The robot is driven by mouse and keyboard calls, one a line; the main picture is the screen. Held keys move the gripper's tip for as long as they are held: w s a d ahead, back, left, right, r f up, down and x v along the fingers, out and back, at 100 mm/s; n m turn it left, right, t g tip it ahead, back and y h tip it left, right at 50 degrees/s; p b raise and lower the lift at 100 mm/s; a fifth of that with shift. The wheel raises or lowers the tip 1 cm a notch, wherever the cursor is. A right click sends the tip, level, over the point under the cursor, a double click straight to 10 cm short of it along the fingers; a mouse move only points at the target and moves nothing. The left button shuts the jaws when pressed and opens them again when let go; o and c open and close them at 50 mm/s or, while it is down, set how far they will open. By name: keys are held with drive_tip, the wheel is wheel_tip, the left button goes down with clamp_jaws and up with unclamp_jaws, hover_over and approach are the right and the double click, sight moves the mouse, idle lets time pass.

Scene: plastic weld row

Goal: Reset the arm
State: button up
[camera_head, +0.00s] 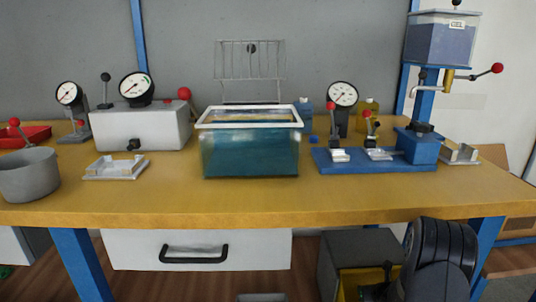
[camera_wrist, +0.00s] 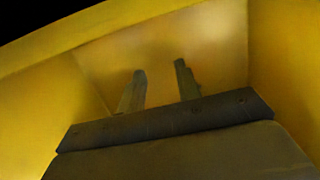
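In the wrist view my gripper (camera_wrist: 160,68) has its two fingers clearly apart, with nothing between them. It sits inside a yellow-walled space, its fingertips toward a plain yellow surface. In the head view my dark arm is at the lower right, beside and partly over a grey box (camera_head: 350,249) with yellow inside, below the bench front. My fingers cannot be made out in the head view.
The wooden workbench (camera_head: 235,208) carries a teal water tank (camera_head: 250,152), a white gauge box (camera_head: 143,128), a grey pot (camera_head: 28,176) and a blue fixture (camera_head: 345,165). A white drawer (camera_head: 140,252) hangs below. The bench's front edge and blue right leg (camera_head: 488,238) are near my arm.

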drive_tip(key=shift+r, duration=0.35)
